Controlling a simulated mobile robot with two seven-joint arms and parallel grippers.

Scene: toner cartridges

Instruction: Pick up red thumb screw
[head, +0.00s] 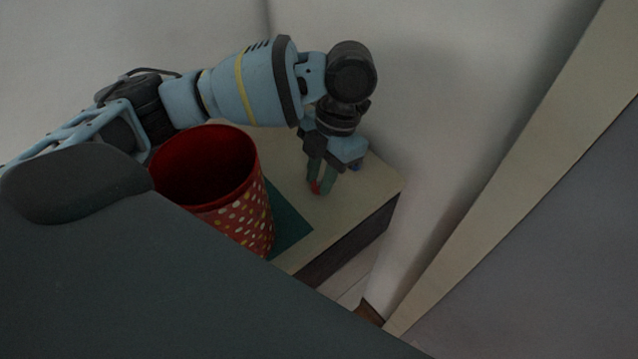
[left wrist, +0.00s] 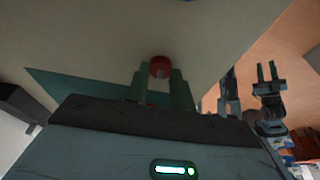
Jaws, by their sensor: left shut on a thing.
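The red thumb screw (head: 316,188) is a small red piece at my left gripper's fingertips, over the light tabletop. In the left wrist view the red thumb screw (left wrist: 160,67) sits between the two green fingers. My left gripper (head: 321,184) points down and is shut on it; it also shows in the left wrist view (left wrist: 159,80). I cannot tell whether the screw touches the table. My right gripper (left wrist: 266,72) shows small at the right of the left wrist view, its fingers apart and empty.
A red bin with pale dots (head: 240,222) stands left of the gripper, partly on a dark green mat (head: 290,222). The light table (head: 375,185) ends near a white wall (head: 440,110).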

